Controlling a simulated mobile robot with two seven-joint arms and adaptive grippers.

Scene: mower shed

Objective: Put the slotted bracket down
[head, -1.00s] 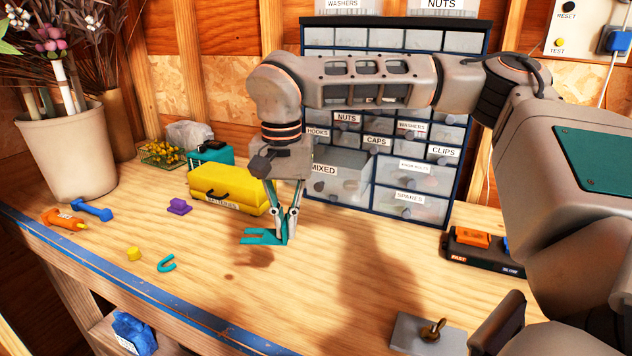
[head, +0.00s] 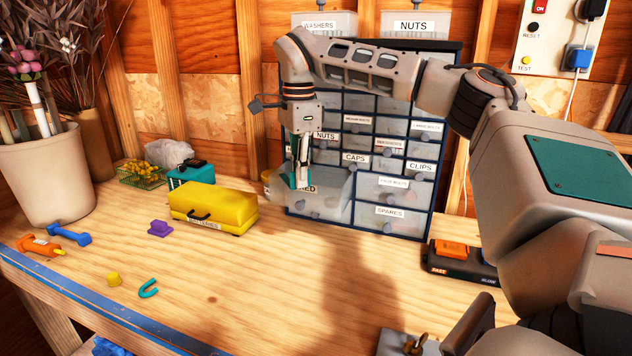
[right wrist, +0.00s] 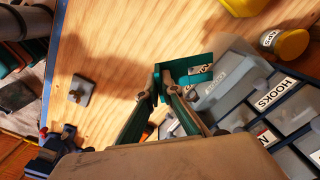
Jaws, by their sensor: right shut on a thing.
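The slotted bracket (head: 303,182) is a small teal piece held in my right gripper (head: 300,174). My right gripper is shut on it, high at the cabinet's left side, by the protruding MIXED drawer (head: 335,208). In the right wrist view the bracket (right wrist: 188,69) is a teal plate between the fingertips (right wrist: 163,82), beside the grey drawers. Whether it touches the drawer cannot be told. My left gripper is not in view.
The drawer cabinet (head: 392,216) stands at the back. A yellow case (head: 212,204), purple block (head: 159,228), teal hook (head: 148,289) and yellow piece (head: 113,279) lie on the bench. A yellow-lidded jar (right wrist: 288,44) stands near the cabinet. The bench's middle (head: 250,285) is clear.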

